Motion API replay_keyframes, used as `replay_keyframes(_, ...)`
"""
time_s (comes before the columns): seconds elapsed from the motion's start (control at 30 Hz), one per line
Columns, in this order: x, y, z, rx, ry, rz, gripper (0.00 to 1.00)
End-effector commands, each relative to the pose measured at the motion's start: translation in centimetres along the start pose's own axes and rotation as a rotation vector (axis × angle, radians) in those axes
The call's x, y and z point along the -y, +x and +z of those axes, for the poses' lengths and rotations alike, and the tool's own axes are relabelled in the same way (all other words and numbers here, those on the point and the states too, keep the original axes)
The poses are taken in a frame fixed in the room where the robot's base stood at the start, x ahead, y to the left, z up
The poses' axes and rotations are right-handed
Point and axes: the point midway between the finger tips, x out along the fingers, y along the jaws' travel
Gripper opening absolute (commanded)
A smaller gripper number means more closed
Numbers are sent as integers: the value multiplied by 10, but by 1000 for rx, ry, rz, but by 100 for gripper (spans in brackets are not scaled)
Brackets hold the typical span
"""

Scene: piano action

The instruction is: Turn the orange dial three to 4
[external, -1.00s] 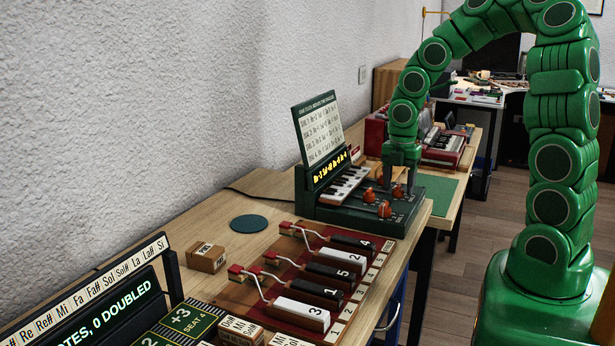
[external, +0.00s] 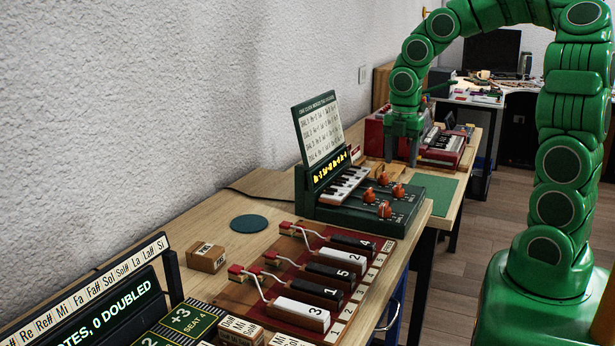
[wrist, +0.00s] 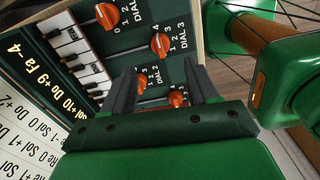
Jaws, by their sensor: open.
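Several orange dials sit on a dark green console (external: 345,214) beside a small keyboard. In the wrist view, the dial next to the printed label "DIAL 3" (wrist: 160,44) lies just beyond my fingertips; I cannot read its setting surely. Another orange dial (wrist: 108,15) is at the top. Another (wrist: 177,98) lies between my fingers, and one by the label "DIAL 2" is partly hidden by the left finger. My gripper (wrist: 160,69) is open and empty. In the external view my gripper (external: 402,160) hangs above and behind the dials, apart from them.
A lit sign (external: 332,166) and an upright note card (external: 322,130) stand behind the keyboard (external: 344,185). A red board with numbered blocks (external: 300,312) lies in front. A red machine (external: 440,150) stands beyond the console. A round green mat (external: 249,223) lies on the table.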

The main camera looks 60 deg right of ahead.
Motion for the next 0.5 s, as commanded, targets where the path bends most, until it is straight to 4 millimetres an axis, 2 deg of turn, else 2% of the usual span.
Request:
replay_keyframes(0.33, 0, -1, 0, 0, 13, -1, 61)
replay_keyframes(0.5, 3, -3, 0, -2, 181, -10, 61)
